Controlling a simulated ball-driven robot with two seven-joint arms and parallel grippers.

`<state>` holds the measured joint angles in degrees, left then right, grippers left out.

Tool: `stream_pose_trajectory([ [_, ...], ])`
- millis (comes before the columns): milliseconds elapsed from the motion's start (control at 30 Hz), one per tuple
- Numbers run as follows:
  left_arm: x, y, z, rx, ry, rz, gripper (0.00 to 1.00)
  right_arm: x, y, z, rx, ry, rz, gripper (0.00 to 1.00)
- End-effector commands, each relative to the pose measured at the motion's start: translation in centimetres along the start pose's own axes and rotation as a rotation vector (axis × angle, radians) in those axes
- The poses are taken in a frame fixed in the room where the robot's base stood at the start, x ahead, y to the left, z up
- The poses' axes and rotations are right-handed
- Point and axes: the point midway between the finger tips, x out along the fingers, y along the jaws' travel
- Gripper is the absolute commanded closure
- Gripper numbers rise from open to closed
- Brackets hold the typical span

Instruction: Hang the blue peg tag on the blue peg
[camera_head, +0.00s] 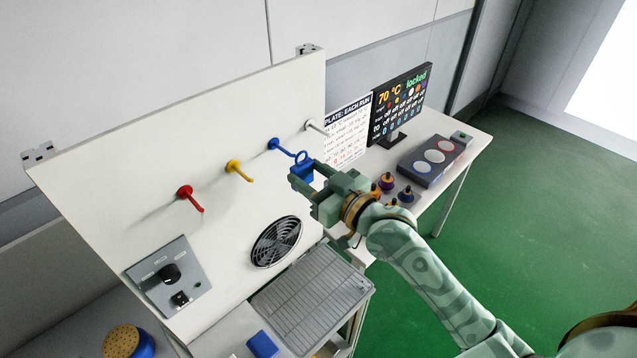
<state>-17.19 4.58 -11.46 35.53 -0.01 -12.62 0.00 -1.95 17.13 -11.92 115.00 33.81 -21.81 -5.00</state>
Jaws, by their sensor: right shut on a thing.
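The blue peg (276,145) sticks out of the upright white board, in a row with the red peg (188,196), the yellow peg (238,170) and the white peg (315,127). The blue peg tag (302,171) has a small ring at its top, close to the tip of the blue peg. I cannot tell whether the ring is around the peg or only beside it. My right gripper (311,180) is shut on the tag's body and partly hides it. My left gripper is not in view.
Below the pegs are a round fan grille (276,241) and a knob panel (170,279). A wire rack (312,298) lies lower down. A screen (400,104), a printed sheet (349,130) and a three-disc box (437,160) stand right, beyond several small knobs near my arm.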

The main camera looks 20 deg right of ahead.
Motion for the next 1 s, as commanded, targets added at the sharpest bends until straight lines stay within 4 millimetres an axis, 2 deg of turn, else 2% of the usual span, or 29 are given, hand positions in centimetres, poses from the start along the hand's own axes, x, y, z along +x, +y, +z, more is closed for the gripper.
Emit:
stream_pose_trajectory([
  [533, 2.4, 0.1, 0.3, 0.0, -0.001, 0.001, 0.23, 4.0, 0.0, 0.1, 0.0, 0.007, 0.0, 0.81],
  [1000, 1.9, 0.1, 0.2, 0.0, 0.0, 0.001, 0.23, 5.3, 0.0, 1.0, 0.0, 0.005, 0.0, 0.81],
])
